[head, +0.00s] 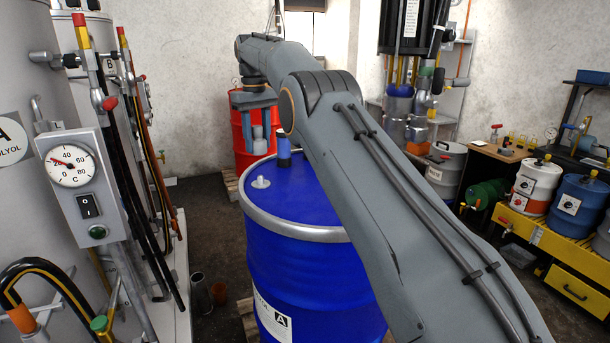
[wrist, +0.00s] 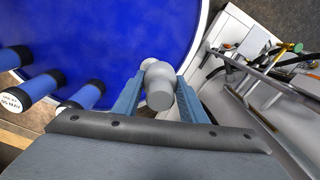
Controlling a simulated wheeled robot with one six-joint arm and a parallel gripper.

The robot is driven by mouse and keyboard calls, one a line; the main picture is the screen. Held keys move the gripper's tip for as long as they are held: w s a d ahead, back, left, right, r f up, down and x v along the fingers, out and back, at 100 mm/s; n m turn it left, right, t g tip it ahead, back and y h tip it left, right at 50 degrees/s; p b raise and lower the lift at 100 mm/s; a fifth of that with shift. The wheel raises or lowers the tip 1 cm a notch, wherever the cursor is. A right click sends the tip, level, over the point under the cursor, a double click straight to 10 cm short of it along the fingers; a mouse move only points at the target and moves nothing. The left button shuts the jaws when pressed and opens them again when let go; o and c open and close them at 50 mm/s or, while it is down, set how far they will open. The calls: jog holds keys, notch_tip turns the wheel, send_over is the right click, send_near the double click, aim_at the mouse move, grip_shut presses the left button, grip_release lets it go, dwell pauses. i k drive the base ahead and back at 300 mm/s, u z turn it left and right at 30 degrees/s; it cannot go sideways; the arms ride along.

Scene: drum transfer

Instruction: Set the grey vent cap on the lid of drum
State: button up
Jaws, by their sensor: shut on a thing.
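My gripper (head: 257,122) hangs over the lid of the blue drum (head: 303,192), fingers pointing down. It is shut on the grey vent cap (head: 260,139), a small stepped cylinder. In the wrist view the vent cap (wrist: 158,88) sits between the two blue-grey fingers of my gripper (wrist: 158,82), above the blue lid (wrist: 105,30). In the head view the cap is clear of the lid. A pale fitting (head: 261,182) stands on the lid below it. In the wrist view the cap largely hides what lies behind it.
A blue cylinder with a dark base (head: 284,148) stands on the lid; several blue cylinders (wrist: 88,96) show at left in the wrist view. A red drum (head: 256,130) stands behind. A gauge panel with hoses (head: 72,170) is at left. My arm hides the lid's right part.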

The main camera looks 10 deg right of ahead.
aim_at(311, 189)
jog(key=k, duration=1.35)
jog(key=z, duration=1.7)
jog(key=i, duration=0.9)
jog(key=u, duration=2.1)
jog(key=i, duration=1)
